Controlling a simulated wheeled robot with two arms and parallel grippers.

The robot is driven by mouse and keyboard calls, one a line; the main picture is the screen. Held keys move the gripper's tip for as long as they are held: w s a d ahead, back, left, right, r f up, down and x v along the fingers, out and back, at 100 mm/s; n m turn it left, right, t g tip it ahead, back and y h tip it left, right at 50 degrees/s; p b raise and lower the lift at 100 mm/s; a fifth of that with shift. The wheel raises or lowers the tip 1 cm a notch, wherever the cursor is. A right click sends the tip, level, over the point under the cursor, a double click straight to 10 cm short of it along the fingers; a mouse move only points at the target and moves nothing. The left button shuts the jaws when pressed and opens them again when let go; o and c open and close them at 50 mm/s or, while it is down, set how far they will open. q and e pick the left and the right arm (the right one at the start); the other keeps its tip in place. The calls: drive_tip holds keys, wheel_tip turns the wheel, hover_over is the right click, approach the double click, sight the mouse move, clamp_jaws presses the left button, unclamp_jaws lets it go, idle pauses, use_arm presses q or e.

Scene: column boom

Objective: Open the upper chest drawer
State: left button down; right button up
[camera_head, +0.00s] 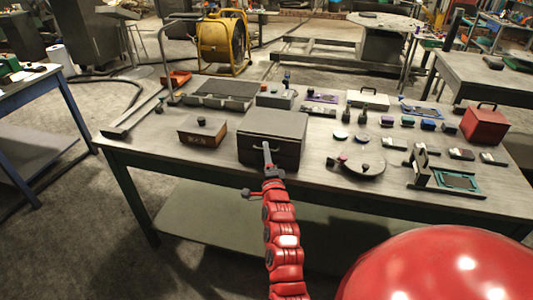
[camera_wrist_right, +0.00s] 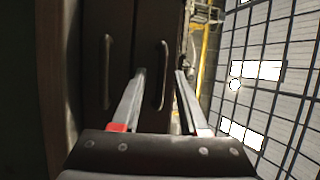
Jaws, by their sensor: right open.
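The dark chest (camera_head: 272,124) stands on the workbench, in the middle of the head view. My right gripper (camera_head: 267,152) is at its front face and covers part of it. In the right wrist view, turned on its side, two drawer fronts show with bar handles. The upper drawer handle (camera_wrist_right: 162,76) is the right one there and the lower drawer handle (camera_wrist_right: 106,72) is the left one. Both drawers look closed. My right gripper (camera_wrist_right: 160,73) is open, its fingers on either side of the upper handle; contact cannot be told. My left gripper is not in view.
The workbench (camera_head: 215,172) carries a small brown box (camera_head: 202,130) left of the chest and a round grey plate (camera_head: 357,164) to its right. A red case (camera_head: 484,125) stands at the far right among several small parts. Bare bench lies before the brown box.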

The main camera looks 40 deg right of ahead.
clamp_jaws()
idle(1.4)
